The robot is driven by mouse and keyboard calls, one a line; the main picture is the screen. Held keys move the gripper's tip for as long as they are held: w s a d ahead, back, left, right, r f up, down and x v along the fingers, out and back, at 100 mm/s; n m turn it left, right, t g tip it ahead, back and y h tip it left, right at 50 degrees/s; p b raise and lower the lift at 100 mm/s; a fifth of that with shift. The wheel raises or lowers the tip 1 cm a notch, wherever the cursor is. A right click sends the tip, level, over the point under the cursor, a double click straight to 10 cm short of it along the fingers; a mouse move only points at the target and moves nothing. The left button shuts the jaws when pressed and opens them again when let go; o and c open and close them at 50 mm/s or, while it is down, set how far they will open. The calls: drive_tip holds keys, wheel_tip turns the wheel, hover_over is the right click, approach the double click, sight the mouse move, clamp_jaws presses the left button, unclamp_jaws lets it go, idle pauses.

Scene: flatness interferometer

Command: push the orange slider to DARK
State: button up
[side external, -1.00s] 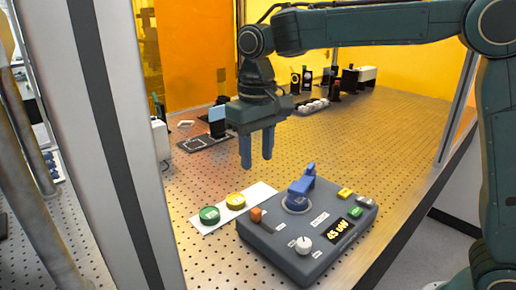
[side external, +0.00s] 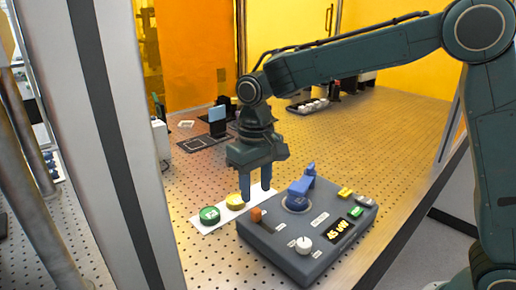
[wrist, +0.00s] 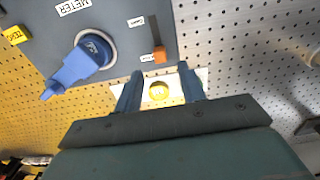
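The orange slider (side external: 256,214) sits at one end of a dark slot on the grey control box (side external: 292,262). In the wrist view the slider (wrist: 159,55) is at the end of the slot nearest my gripper, and small white labels beside the slot are too small to read surely. My gripper (side external: 256,193) is open and empty, pointing down, with its fingertips just above and behind the slider in the side view. In the wrist view the slider lies just beyond the gap between the two fingers (wrist: 160,74).
A blue lever on a round base (side external: 299,196) stands on the box beside the slider. A white plate carries green (side external: 210,215) and yellow (side external: 235,201) round pieces.

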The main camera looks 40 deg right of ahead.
sight(256, 210)
drive_tip(key=shift+f, duration=3.05)
clamp_jaws()
